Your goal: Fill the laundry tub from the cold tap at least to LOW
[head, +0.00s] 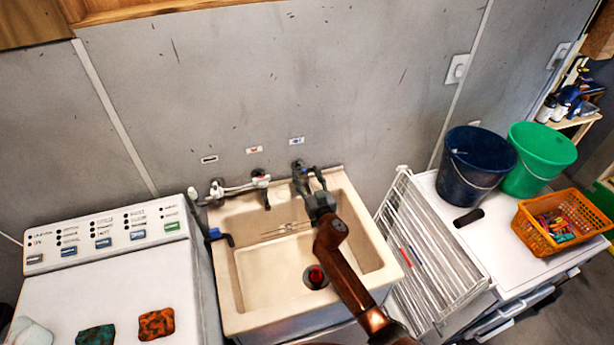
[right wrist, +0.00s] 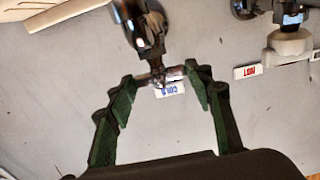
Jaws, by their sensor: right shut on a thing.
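The beige laundry tub (head: 247,290) stands in the middle of the head view. A dark drain with a red piece (head: 316,276) shows on its floor. Thin marks (head: 286,230) on its back inner wall are too small to read. The cold tap (head: 299,172) is on the wall behind the tub, under a blue-lettered label (head: 296,140); the label (right wrist: 171,89) reads COLD in the right wrist view. My right gripper (head: 316,196) is at this tap, its green-padded fingers (right wrist: 160,84) shut on the tap handle (right wrist: 160,75). I see no clear water stream. My left gripper is out of view.
The hot tap (head: 262,180) is left of the cold one. A blue-handled piece (head: 221,237) sits at the tub's left rim. A washing machine (head: 90,285) stands left; a white drying rack (head: 430,255), blue bucket (head: 470,168), green bucket (head: 538,158) and orange basket (head: 535,235) are right.

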